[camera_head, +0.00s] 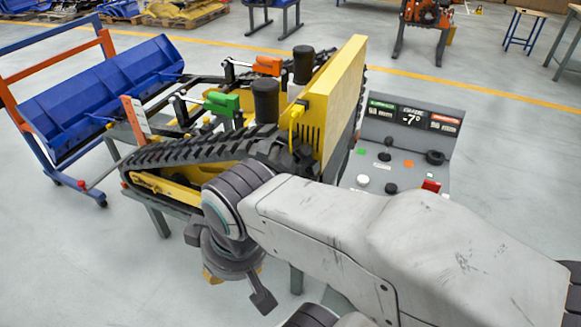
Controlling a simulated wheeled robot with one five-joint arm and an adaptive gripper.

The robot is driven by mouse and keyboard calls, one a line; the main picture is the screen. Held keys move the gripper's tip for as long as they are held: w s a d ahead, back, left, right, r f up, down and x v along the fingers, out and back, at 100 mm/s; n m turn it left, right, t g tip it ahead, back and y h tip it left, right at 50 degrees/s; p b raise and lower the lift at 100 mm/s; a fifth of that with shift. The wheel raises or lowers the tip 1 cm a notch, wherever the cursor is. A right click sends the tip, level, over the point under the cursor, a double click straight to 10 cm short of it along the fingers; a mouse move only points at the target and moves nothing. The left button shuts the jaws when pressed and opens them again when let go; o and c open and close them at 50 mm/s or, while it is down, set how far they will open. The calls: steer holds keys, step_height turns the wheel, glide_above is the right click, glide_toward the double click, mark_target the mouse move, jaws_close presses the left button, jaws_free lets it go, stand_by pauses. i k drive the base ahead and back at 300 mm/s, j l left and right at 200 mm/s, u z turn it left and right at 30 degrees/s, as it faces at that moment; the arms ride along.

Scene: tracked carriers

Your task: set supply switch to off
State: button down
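A grey control panel (350,181) stands right of the tracked carrier. It bears a red switch (431,186), a black knob (435,157), a white round button (363,181) and smaller green, orange and black controls. Their labels are too small to read, so I cannot tell which is the supply switch or its position. The panel's dark display (412,116) shows "-7°" between green and red fields. My gripper (240,287) hangs left of the panel, in front of the carrier and apart from the controls. My arm covers the panel's lower part.
The yellow tracked carrier (342,105) with black tracks rests on a grey stand, close left of the panel. Open grey floor lies at the lower left and right of the panel.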

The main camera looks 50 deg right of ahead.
mark_target(435, 187)
steer(key=l+z, duration=0.1)
steer(key=z, duration=2.25)
